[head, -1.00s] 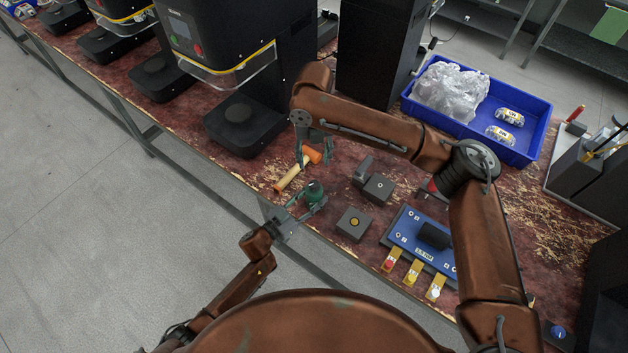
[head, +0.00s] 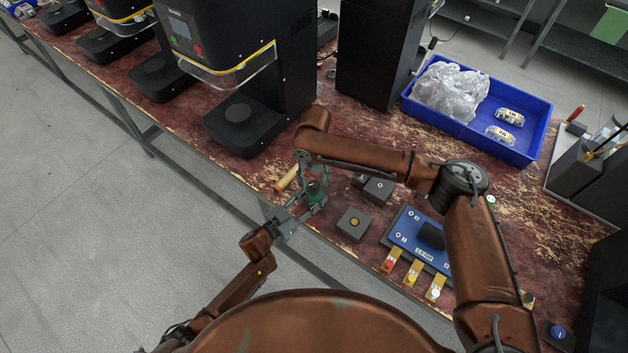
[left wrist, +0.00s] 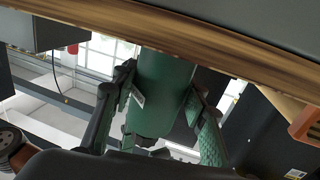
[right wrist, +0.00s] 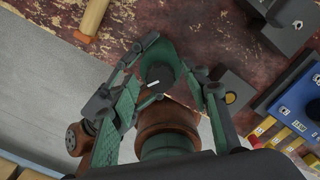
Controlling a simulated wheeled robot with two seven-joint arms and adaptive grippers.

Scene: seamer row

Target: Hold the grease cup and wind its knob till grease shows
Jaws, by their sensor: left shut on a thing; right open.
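The grease cup (head: 315,193) is a small green cylinder with a dark knob on top, held just off the bench's front edge. My left gripper (head: 305,207) is shut on its body from the side. In the left wrist view, the green body (left wrist: 162,92) sits between the two fingers. My right gripper (head: 314,176) is above the cup and points down. In the right wrist view, the dark knob (right wrist: 158,77) with a white mark lies between my right gripper's spread fingers (right wrist: 165,85), apart from them. No grease can be made out.
A mallet handle (head: 286,178) lies behind the cup. Right of the cup are a grey block with a yellow button (head: 354,223), another grey block (head: 378,190) and a blue gauge board (head: 405,226). A blue bin (head: 535,148) and black seamers (head: 290,75) stand behind.

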